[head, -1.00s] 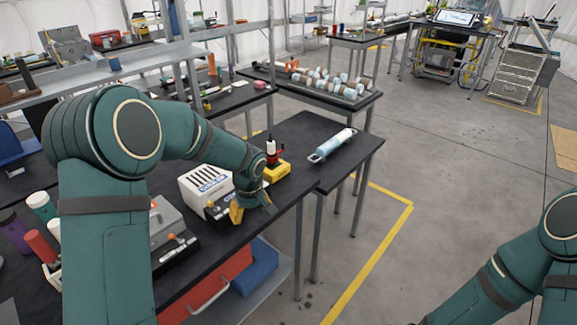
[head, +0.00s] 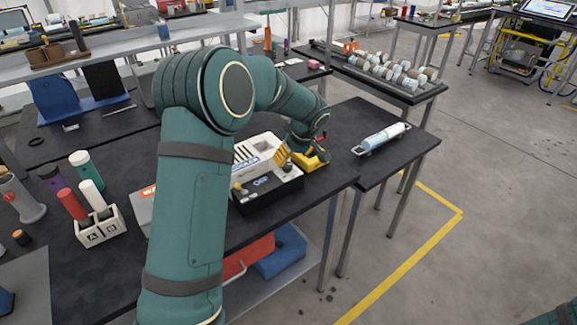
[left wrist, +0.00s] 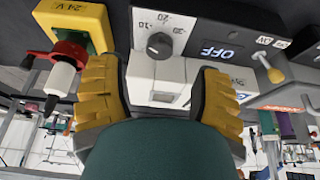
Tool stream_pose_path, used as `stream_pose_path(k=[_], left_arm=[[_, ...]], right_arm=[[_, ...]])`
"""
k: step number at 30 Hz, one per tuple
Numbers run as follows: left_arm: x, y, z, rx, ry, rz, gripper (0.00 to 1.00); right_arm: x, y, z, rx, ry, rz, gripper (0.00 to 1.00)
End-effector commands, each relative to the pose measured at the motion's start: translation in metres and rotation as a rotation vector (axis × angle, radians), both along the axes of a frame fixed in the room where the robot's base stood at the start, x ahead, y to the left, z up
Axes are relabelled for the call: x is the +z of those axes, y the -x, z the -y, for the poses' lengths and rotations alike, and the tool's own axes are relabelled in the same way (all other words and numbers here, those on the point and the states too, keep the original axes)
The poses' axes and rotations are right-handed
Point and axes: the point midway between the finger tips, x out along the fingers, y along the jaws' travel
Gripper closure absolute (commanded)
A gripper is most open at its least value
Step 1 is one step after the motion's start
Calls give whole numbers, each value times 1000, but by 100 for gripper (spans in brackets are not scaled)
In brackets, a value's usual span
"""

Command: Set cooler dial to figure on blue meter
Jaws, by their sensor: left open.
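The cooler is a white slotted box (head: 258,150) with a dark front unit (head: 268,188) on the near left table. My left gripper (head: 290,157) is at the cooler's right end. In the left wrist view its yellow fingers (left wrist: 160,98) are apart and empty, with the dial beyond the gap between them, not gripped. I cannot make out a blue meter. My right gripper is outside the views.
A yellow 24 V box (left wrist: 77,25) with a red-and-white plug (left wrist: 62,70) sits close beside the left gripper. A light-knobbed lever (left wrist: 268,65) stands near the display. A white-and-blue cylinder (head: 383,138) lies on the adjoining table. A rack (head: 98,230) holds tubes at left.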

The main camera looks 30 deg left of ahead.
Motion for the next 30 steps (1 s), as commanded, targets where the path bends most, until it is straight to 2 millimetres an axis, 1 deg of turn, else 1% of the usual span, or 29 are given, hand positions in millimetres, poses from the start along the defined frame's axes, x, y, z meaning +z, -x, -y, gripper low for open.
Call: stream_pose_path(k=[1,3,6,9,15,22,23,24,26,27,28,29,30], left_arm=[[-11,-1,-4,2,0,-4,35],[-22,-3,-8,2,0,-3,35],[-35,-5,-14,2,0,-2,35],[-45,-7,-17,1,1,-1,35],[-52,-9,-20,1,0,1,35],[-52,-9,-20,0,0,1,35],[-52,-8,-20,0,0,1,36],[-52,-8,-20,0,0,1,50],[-52,-8,-20,0,0,1,71],[-52,-8,-20,0,0,1,85],[-52,-8,-20,0,0,1,96],[-52,-8,-20,0,0,1,100],[-52,-8,-20,0,0,1,100]], right_arm=[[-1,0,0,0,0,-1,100],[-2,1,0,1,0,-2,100],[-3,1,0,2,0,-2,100],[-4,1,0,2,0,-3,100],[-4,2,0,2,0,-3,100],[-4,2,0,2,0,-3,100],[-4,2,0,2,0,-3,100],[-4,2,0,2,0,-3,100],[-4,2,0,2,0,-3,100],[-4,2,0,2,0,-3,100],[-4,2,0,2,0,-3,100],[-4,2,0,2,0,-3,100],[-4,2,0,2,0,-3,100]])
